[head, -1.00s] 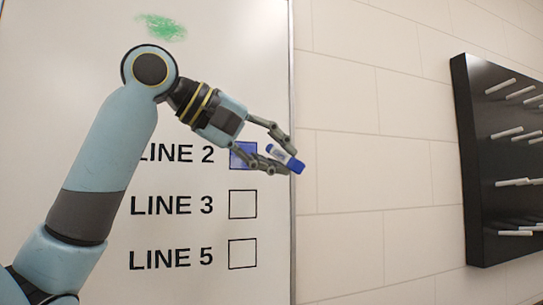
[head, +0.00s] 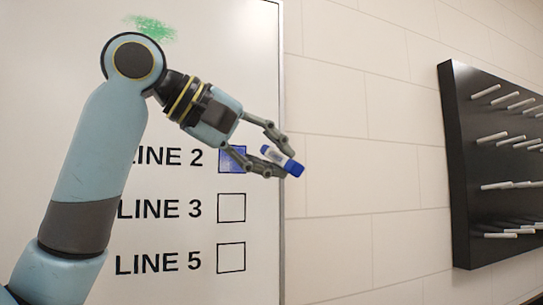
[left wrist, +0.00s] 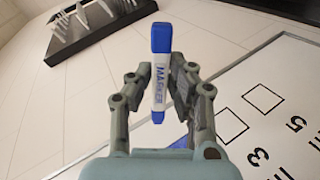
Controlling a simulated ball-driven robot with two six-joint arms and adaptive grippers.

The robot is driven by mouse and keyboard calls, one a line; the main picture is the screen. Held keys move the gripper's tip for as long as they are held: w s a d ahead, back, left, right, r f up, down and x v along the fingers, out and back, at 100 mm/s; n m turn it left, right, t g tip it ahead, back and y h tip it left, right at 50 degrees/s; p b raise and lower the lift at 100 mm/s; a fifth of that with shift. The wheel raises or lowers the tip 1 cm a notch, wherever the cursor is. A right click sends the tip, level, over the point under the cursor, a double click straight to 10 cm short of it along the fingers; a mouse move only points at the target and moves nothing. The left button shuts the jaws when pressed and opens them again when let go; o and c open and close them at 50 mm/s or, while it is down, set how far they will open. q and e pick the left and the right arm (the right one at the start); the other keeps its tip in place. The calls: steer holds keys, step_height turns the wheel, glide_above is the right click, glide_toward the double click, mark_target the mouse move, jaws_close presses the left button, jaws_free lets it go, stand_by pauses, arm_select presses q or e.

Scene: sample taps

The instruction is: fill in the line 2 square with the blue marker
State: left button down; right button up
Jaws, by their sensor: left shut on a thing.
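The whiteboard (head: 180,90) carries printed lines, each with a square. The line 2 square (head: 232,160) shows blue over its visible part; a finger of my left gripper covers its lower right. My left gripper (head: 281,161) is shut on the blue marker (head: 293,168), a white body with blue ends. It holds the marker to the right of the square, past the board's right edge in the head view. In the left wrist view the marker (left wrist: 160,85) stands between the fingers, large blue end up. A little blue of the square shows behind the right finger. My right gripper is out of view.
The line 3 square (head: 231,208) and line 5 square (head: 231,257) are empty outlines. A green scribble (head: 152,27) is at the board's top. A black panel with white pegs (head: 458,170) hangs on the right wall. The tiled wall between is clear.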

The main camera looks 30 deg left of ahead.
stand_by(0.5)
arm_select(q)
steer(key=shift+s+d+r, duration=0.15)
steer(key=shift+d+r, duration=0.4)
steer(key=shift+r, duration=0.05)
steer(key=s+a+f+b, duration=0.4)
steer(key=a+b, duration=0.1)
steer(key=a, duration=0.1)
steer(key=w+a+b, duration=0.1)
steer(key=w+a, duration=0.2)
steer(key=a, duration=0.2)
steer(key=shift+w+b, duration=0.35)
steer(key=shift+b, duration=0.05)
steer(key=shift+w+a+r, duration=0.1)
steer(key=shift+w+a, duration=0.45)
steer(key=shift+a, duration=0.15)
stand_by(0.4)
